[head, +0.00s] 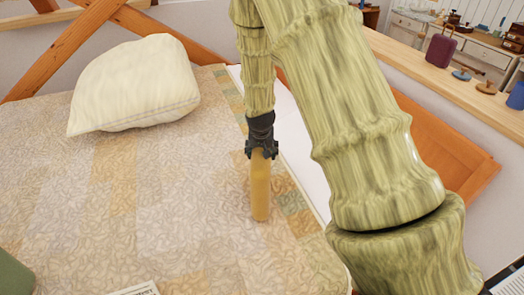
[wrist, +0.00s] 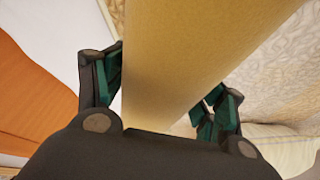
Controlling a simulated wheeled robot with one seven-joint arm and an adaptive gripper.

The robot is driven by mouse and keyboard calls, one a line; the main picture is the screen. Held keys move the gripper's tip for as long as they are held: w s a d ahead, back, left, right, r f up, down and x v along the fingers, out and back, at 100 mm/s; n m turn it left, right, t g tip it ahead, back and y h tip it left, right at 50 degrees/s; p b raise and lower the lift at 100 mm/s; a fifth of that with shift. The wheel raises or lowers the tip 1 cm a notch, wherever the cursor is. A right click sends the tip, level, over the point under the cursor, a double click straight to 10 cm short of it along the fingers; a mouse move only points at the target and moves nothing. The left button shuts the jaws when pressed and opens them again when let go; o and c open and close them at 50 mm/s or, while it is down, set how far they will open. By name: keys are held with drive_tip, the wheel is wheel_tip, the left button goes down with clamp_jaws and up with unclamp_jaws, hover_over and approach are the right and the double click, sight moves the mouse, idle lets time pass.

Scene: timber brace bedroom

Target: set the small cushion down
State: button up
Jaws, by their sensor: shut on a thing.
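My gripper (head: 262,151) points down over the right part of the bed and is shut on a plain tan, narrow, elongated thing, which I take to be the small cushion (head: 260,188). The cushion hangs upright below the fingers in the head view. I cannot tell whether its lower end touches the quilt. In the wrist view the tan cushion (wrist: 195,50) runs between the dark fingers with green pads, one on each side, and fills the middle of the picture.
The patchwork quilt (head: 150,215) is mostly bare around the cushion. A cream pillow (head: 140,85) lies at the back left. A green object (head: 12,275) and a printed item (head: 136,289) show at the near edge. A wooden bed panel (head: 455,145) stands to the right.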

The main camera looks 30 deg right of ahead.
drive_tip(key=o, duration=1.9)
drive_tip(key=shift+f, duration=0.15)
drive_tip(key=shift+c, duration=0.2)
drive_tip(key=shift+b+v, duration=0.75)
drive_tip(key=shift+v, duration=5.35)
